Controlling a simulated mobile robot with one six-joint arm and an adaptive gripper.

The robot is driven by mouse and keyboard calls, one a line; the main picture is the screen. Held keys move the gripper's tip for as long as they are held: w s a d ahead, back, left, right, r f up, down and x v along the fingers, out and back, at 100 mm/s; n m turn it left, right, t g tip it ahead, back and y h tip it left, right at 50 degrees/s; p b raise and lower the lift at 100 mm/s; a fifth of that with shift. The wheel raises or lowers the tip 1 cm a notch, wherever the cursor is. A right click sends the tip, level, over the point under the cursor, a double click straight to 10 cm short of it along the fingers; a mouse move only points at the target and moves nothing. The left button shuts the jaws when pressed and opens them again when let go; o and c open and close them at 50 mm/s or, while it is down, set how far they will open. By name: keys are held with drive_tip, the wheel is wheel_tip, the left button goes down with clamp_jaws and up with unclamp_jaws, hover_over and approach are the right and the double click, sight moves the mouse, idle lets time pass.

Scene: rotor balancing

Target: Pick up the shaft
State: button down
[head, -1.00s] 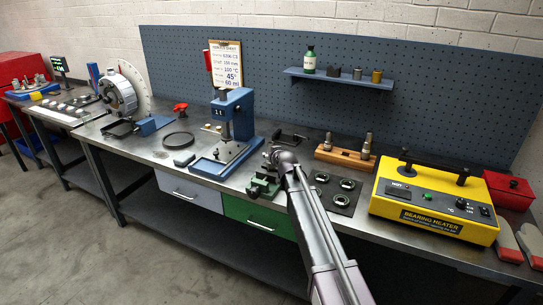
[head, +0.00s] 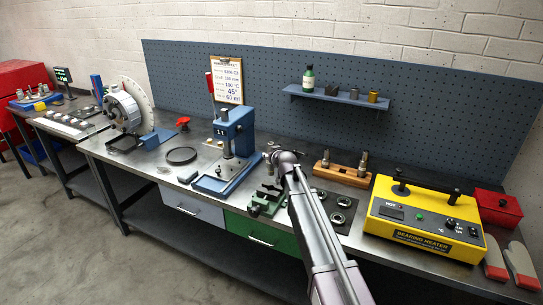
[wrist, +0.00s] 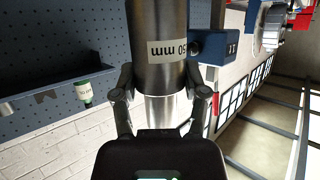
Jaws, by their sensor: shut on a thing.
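The shaft (wrist: 158,45) is a thick, shiny steel cylinder with a white label reading "50 mm", upside down in the wrist view. It narrows to a brighter section between my fingers. My gripper (wrist: 161,98) is shut on this narrower section, one finger on each side. In the head view my gripper (head: 272,155) shows above the bench, behind the green vise (head: 266,200). The held shaft is hard to make out there. The shaft's far end runs out of the wrist view.
Right of my arm are a wooden rack (head: 343,174) with two steel posts, a dark mat (head: 345,222) with several rings, and the yellow bearing heater (head: 425,220). The blue press (head: 235,133) stands close on the left. Pegboard (head: 400,85) with a shelf is behind.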

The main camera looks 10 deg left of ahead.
sight(271, 144)
drive_tip(key=shift+r+p, duration=3.15)
drive_tip(key=shift+r, duration=0.45)
drive_tip(key=shift+f+b, duration=1)
drive_tip(key=shift+s, duration=0.1)
